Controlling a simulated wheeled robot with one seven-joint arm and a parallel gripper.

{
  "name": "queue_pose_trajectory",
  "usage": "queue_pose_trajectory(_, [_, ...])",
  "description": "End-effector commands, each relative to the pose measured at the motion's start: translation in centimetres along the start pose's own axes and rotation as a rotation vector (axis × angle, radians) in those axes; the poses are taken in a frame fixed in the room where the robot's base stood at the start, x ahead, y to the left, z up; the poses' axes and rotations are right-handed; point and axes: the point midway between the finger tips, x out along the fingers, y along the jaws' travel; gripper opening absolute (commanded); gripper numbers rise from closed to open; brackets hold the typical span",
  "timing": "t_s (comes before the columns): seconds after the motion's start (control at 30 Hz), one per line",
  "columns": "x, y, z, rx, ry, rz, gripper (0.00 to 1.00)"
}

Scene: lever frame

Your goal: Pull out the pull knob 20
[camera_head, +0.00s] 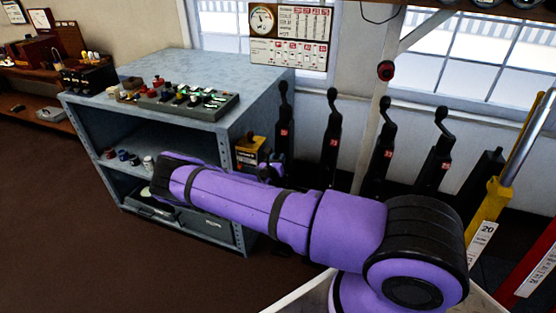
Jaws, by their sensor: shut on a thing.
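A white plate reading 20 (481,237) is on a slanted yellow post (492,205) at the right. I cannot make out a pull knob on that post. A round red knob (385,70) sits on the grey upright, but I cannot read a number on it. My purple and black arm stretches from the lower right to the left, in front of the grey shelf unit.
Several black levers (333,140) with red number tags stand along the wall. A yellow box (247,153) is beside the grey shelf unit (190,70), which carries a tray of small parts (230,104). A red post (530,265) stands far right. Brown floor at left is clear.

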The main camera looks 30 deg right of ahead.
Motion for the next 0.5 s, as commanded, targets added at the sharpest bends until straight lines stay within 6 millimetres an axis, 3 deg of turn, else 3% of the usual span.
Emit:
queue_pose_trajectory(0.3, [-2.7, 0.0, 0.0, 0.000, 0.001, 0.000, 0.00])
queue_pose_trajectory(0.5, [-2.7, 0.0, -0.1, 0.000, 0.001, 0.000, 0.00])
